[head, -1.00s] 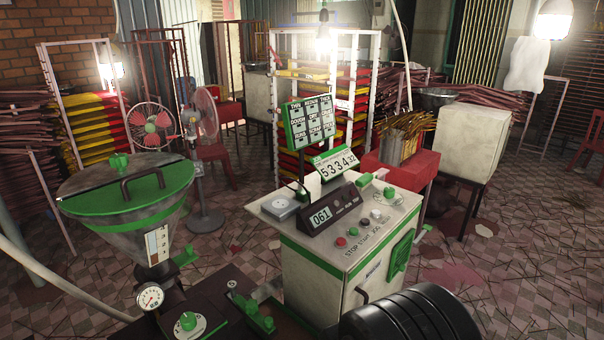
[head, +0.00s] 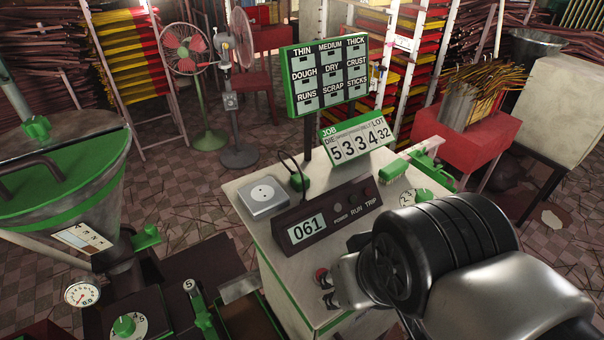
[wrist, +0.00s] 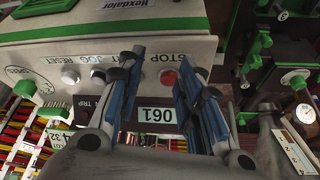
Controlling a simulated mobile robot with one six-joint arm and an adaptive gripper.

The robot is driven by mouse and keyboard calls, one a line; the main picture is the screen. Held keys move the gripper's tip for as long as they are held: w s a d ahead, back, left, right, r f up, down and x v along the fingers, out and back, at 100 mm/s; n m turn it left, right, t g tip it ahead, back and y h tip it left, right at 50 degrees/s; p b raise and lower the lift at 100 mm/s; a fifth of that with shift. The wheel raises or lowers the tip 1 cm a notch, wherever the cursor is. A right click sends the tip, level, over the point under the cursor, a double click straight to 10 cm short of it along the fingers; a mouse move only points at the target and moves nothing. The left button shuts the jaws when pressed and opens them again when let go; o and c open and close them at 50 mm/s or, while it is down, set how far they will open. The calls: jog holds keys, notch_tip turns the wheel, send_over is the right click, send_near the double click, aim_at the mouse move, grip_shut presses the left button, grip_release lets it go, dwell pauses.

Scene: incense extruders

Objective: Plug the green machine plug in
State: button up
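The green plug (head: 300,182), with a thin dark cord, stands on top of the white console beside a grey socket box (head: 264,195). The box has a round white outlet on its top, and nothing is in the outlet. The plug is just right of the box, apart from the outlet. My gripper (wrist: 160,65) shows in the wrist view with its two blue-padded fingers apart and nothing between them. It is over the console's button side, near the red STOP button (wrist: 168,78). In the head view my arm hides most of the gripper. Neither plug nor outlet is clear in the wrist view.
The 061 display (head: 330,216) stands between my arm and the socket box. A green-framed sign board (head: 325,75) and a job number plate (head: 357,137) rise behind the plug. A green-lidded hopper (head: 62,175) is at left. The console (head: 245,215) has bare space around the box.

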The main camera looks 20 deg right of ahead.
jog(key=shift+o, duration=0.8)
jog(key=shift+w+r, duration=0.1)
jog(key=shift+r, duration=0.2)
jog(key=w+r+g+p, duration=0.1)
jog(key=w+r+p, duration=0.5)
jog(key=r+p, duration=0.15)
notch_tip(320, 180, up, 7)
jog(key=n+g+p, duration=0.4)
jog(key=p, duration=1.3)
send_over(301, 177)
jog(key=shift+r, duration=0.15)
notch_tip(301, 177, down, 12)
jog(key=shift+f+b, duration=0.1)
jog(key=shift+b, duration=0.35)
